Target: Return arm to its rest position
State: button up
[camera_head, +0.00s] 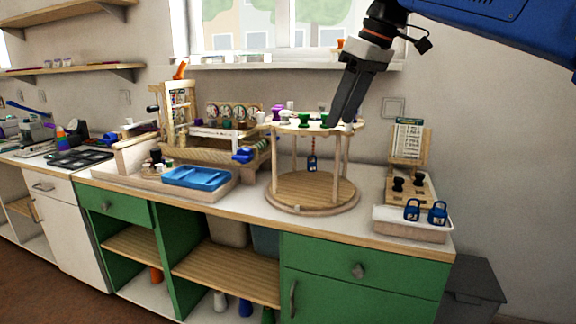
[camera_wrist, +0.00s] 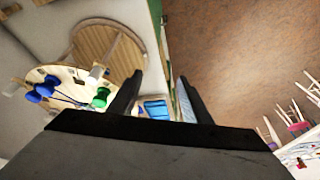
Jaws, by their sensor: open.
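My gripper (camera_head: 347,100) hangs from the blue arm (camera_head: 480,22) at the upper right in the head view, fingers pointing down. It is just above the right edge of the round wooden stand's top disc (camera_head: 290,127). The head view does not settle whether the fingers touch the disc. In the wrist view my gripper (camera_wrist: 157,95) has its two dark fingers apart with nothing between them. The disc (camera_wrist: 65,78) with green and blue knobs lies to the left of the fingers there, above the stand's round base (camera_wrist: 108,45).
A small blue tag (camera_head: 312,164) hangs inside the stand. A tray (camera_head: 410,228) with two blue padlocks is at the bench's right end, before a board with a card (camera_head: 408,140). A blue tray (camera_head: 197,177) lies left. A window (camera_head: 265,30) is behind; open floor (camera_wrist: 230,50) shows right.

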jog(key=s+d+f+m+h, duration=0.1)
jog(key=s+d+f+m, duration=0.2)
jog(key=s+d+f, duration=0.2)
jog(key=s+d+f+m+t+h, duration=0.1)
jog(key=s+d+f+m, duration=0.2)
jog(key=s+d+f, duration=0.3)
jog(key=s+d+f+m+t+h, duration=0.1)
jog(key=s+d+f+m, duration=0.3)
jog(key=s+f, duration=0.9)
notch_tip(320, 180, down, 13)
jog(key=shift+d+f+h, duration=0.15)
jog(key=shift+d+h, duration=0.15)
jog(key=shift+d, duration=0.8)
